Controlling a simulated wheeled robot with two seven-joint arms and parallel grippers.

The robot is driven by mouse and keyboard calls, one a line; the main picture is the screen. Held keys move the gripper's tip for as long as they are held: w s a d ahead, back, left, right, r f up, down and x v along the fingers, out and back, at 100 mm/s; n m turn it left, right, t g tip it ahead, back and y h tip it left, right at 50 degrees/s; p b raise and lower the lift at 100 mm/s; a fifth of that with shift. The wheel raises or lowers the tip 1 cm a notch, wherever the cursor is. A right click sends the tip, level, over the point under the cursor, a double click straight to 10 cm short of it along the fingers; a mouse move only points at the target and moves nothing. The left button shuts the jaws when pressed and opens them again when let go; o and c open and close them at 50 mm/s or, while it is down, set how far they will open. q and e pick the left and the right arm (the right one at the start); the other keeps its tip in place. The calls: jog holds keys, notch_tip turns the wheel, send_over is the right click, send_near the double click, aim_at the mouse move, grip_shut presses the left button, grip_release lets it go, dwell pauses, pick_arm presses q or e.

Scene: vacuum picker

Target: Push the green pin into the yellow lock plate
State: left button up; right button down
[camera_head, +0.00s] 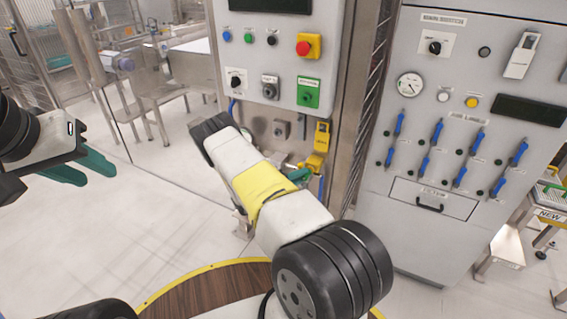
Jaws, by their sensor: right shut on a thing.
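The yellow lock plate (322,137) is on the grey cabinet's lower right side, with a yellow part sticking out below it. My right gripper (299,175), with teal fingers, is just below and left of that part, at the cabinet front. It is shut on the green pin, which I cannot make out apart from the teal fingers. My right forearm hides much of this gripper, and I cannot tell whether the pin touches the plate. My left gripper (92,171) is at the far left, away from the cabinet, with its teal fingers apart and empty.
The grey cabinet has a red emergency button (303,47) and a green-plated switch (308,92) above the lock plate. A panel with several blue handles (437,131) and a gauge (410,85) stands at right. The pale floor (90,235) at left is clear.

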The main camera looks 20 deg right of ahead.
jog(key=shift+w+d, duration=0.25)
jog(key=shift+d, duration=0.05)
jog(key=c, duration=1.2)
grip_release()
jog(key=shift+v, duration=3)
